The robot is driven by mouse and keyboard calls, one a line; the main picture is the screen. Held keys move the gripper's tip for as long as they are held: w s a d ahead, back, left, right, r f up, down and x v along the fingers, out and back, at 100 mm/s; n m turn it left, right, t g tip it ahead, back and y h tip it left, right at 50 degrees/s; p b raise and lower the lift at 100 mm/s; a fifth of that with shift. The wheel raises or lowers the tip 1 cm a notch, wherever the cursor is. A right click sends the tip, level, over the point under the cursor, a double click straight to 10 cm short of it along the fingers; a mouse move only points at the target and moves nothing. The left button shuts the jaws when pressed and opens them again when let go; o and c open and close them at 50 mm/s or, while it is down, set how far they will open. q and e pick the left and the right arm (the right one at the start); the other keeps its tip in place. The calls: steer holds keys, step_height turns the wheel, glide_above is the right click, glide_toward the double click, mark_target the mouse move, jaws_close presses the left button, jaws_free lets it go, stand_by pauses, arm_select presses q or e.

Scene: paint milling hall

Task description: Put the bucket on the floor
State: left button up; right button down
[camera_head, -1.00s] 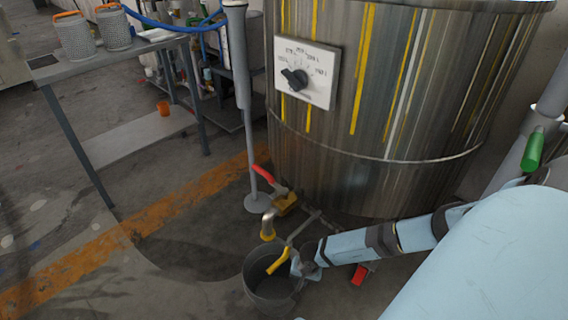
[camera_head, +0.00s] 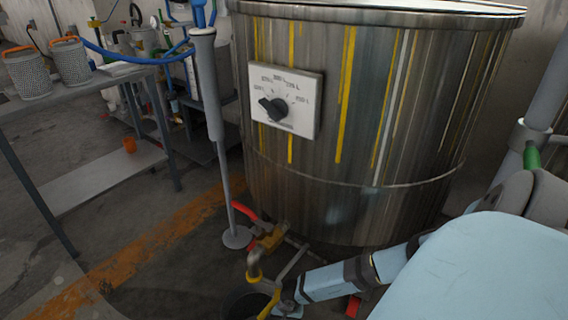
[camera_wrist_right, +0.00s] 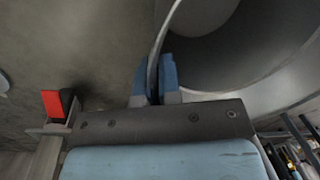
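The dark grey bucket (camera_head: 240,303) is at the bottom edge of the head view, below the tank's bent spout, and mostly cut off. My right gripper (camera_head: 284,304) reaches its right side from the right. In the right wrist view the two blue fingers of this gripper (camera_wrist_right: 154,82) are closed on either side of the wall of the bucket (camera_wrist_right: 235,65), at its rim. The bucket's underside is hidden, so I cannot tell whether it touches the floor. My left gripper is not in view.
A large steel tank (camera_head: 345,130) with a dial plate (camera_head: 286,101) stands behind the bucket. Its brass valve (camera_head: 268,238) has a red lever. A grey post (camera_head: 226,170) stands left of it. A metal table (camera_head: 88,85) is farther left. Floor (camera_head: 150,290) beside the orange stripe is clear.

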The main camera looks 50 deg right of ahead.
steer(key=c, duration=1.3)
jaws_free()
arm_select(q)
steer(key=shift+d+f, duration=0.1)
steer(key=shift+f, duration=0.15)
arm_select(e)
steer(key=shift+r, duration=0.4)
step_height(320, 180, up, 3)
steer(key=shift+s+d+f+p, duration=0.1)
steer(key=shift+d+p, duration=0.05)
steer(key=shift+p, duration=0.85)
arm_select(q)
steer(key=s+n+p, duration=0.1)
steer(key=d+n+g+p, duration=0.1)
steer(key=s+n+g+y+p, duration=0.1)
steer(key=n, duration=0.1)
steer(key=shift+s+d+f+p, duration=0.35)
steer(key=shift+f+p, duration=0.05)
arm_select(e)
steer(key=r, duration=0.5)
steer(key=s+r, duration=0.1)
steer(key=r, duration=0.2)
steer(key=shift+d+r, duration=0.3)
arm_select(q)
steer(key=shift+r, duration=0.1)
